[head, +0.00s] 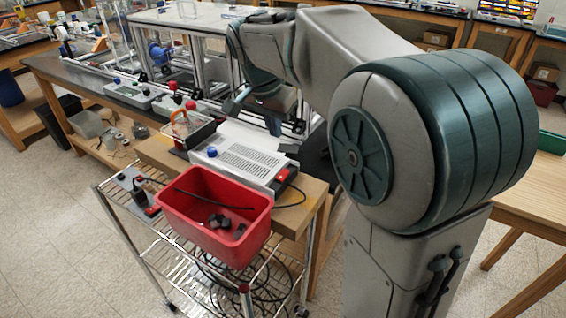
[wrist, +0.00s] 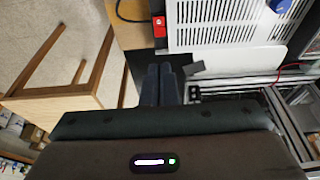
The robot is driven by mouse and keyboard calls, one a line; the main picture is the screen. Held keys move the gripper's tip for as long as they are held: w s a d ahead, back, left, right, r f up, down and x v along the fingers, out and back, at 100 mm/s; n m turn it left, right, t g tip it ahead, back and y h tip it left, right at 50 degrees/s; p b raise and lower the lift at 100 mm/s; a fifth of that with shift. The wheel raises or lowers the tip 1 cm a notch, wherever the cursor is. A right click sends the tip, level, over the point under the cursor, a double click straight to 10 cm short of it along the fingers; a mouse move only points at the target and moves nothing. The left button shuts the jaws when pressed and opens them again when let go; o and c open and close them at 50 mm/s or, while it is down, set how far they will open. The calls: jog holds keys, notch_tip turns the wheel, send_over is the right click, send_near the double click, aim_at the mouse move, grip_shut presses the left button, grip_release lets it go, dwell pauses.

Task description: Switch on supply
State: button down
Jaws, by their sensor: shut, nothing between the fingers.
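The supply is a white box with a vented top (head: 243,150), standing on the wooden bench end. It also shows in the wrist view (wrist: 218,58). A blue knob (head: 212,152) is on its left part, and shows in the wrist view (wrist: 280,5). A red switch (head: 281,177) sits at its right end. In the wrist view the red switch (wrist: 158,26) lies ahead of my fingers, apart from them; its position cannot be told. My gripper (wrist: 160,68) is shut and empty, near the supply. In the head view my gripper (head: 236,103) is above and behind the supply.
A red bin (head: 190,215) with dark pieces stands on a wire cart (head: 170,262) in front of the supply. A black cable (head: 296,196) runs from the switch end. An extrusion frame (wrist: 235,89) lies close to my fingers. A small grey block (wrist: 195,68) is beside the fingertips.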

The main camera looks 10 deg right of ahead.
aim_at(285, 172)
jog(key=shift+f, duration=0.1)
jog(key=p+x, duration=0.1)
jog(key=x, duration=1.2)
jog(key=shift+w+d+f, duration=0.1)
jog(key=shift+f, duration=0.3)
jog(key=shift+d+p, duration=0.15)
jog(key=shift+p, duration=0.2)
jog(key=shift+f, duration=0.2)
